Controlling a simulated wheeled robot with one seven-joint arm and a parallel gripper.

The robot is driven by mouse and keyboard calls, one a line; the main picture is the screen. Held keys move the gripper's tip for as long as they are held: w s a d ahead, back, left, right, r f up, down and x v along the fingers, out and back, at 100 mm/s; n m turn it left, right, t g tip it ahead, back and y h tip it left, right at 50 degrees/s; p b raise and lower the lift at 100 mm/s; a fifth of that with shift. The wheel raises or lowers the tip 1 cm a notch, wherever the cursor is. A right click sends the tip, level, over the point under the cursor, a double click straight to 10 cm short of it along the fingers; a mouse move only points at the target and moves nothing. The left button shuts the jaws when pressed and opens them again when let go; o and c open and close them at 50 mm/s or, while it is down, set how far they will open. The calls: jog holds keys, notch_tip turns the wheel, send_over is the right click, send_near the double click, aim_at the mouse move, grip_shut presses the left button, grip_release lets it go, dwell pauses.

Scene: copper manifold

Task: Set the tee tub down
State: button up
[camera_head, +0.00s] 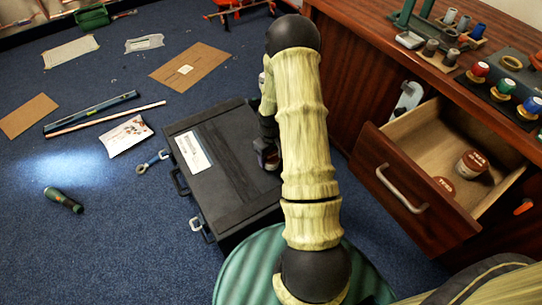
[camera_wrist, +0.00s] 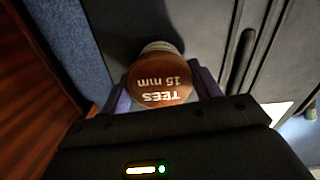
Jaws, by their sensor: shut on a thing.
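The tee tub (camera_wrist: 160,82) has a brown lid marked "TEES 15 mm" and a pale body. In the wrist view it sits between the two fingers of my gripper (camera_wrist: 163,92), which is shut on it. Below it is the dark top of the black case (camera_head: 225,195). In the head view my gripper (camera_head: 267,150) is at the case's right side, mostly hidden behind my arm. I cannot tell whether the tub touches the case lid.
The wooden bench (camera_head: 375,50) carries fittings and coloured valves. A green round surface (camera_head: 240,275) is in front.

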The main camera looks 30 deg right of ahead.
jog(key=shift+f, duration=0.1)
jog(key=o, duration=1.3)
notch_tip(320, 180, up, 12)
jog(key=p, duration=0.6)
jog(key=shift+r, duration=0.2)
